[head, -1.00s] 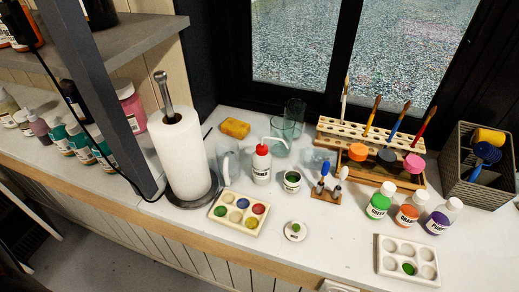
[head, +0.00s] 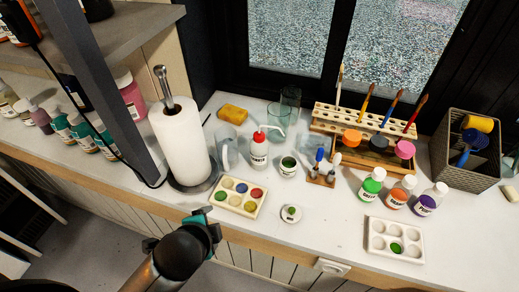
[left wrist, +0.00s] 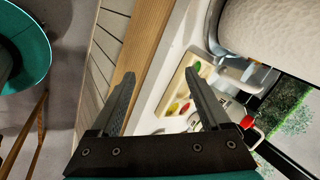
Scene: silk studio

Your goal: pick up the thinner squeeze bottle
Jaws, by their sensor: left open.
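The thinner squeeze bottle (head: 259,152) is white with a red cap and a bent pale spout. It stands upright on the white counter in the head view, right of the paper towel roll. Its red cap (left wrist: 246,122) shows at the right in the left wrist view, partly behind my right-hand finger. My left gripper (head: 200,222) is at the counter's front edge, in front of the paint palette and well short of the bottle. In the left wrist view its two fingers (left wrist: 162,78) are spread with nothing between them. My right gripper is not in view.
The paper towel roll (head: 181,140) stands left of the bottle. A paint palette (head: 238,207) lies in front of it. A small labelled cup (head: 288,167) stands close on its right, and clear glasses (head: 279,114) stand behind. A brush rack (head: 365,122) and paint bottles are farther right.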

